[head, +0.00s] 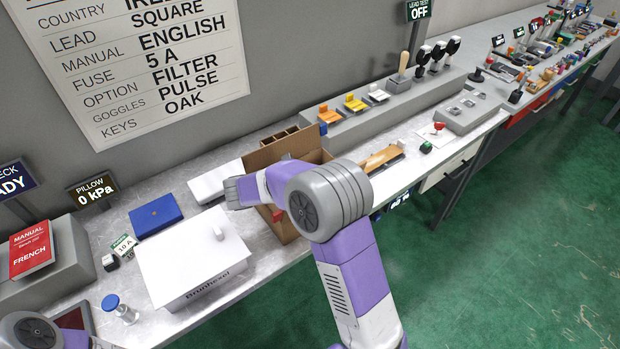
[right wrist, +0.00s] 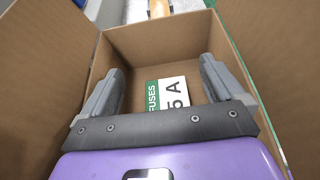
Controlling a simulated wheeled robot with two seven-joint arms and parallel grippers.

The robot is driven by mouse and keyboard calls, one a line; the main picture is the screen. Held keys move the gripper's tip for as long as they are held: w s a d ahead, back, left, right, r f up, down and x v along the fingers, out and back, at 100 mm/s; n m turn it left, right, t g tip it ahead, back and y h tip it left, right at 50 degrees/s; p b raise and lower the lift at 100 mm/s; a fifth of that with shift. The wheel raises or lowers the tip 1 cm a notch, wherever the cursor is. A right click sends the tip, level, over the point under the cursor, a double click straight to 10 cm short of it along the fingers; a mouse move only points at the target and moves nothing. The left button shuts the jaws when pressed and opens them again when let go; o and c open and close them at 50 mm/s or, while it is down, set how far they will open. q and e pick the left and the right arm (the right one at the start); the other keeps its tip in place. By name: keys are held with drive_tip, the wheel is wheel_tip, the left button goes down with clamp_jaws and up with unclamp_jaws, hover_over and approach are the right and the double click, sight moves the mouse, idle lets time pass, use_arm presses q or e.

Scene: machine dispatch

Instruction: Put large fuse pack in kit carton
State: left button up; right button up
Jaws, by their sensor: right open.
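The kit carton (head: 283,149) is an open brown cardboard box on the bench, with its flaps up. My right arm reaches over it in the head view and covers much of its opening. In the right wrist view, my right gripper (right wrist: 162,70) is open inside the carton (right wrist: 140,45). A fuse pack (right wrist: 168,93) with a white and green label reading "FUSES 5 A" lies in the carton. It shows between and beyond the spread fingers, apparently not gripped. My left gripper is out of view; only part of my left arm shows at the lower left.
A white box (head: 192,258) stands left of the carton, near a blue case (head: 156,215). A small 10 A pack (head: 123,244) lies farther left. A grey stand with coloured pieces (head: 355,103) is behind right. An orange-brown item (head: 382,158) lies right of the carton.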

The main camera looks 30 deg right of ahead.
drive_tip(key=p+v, duration=0.1)
drive_tip(key=v, duration=1.1)
drive_tip(key=shift+r, duration=0.25)
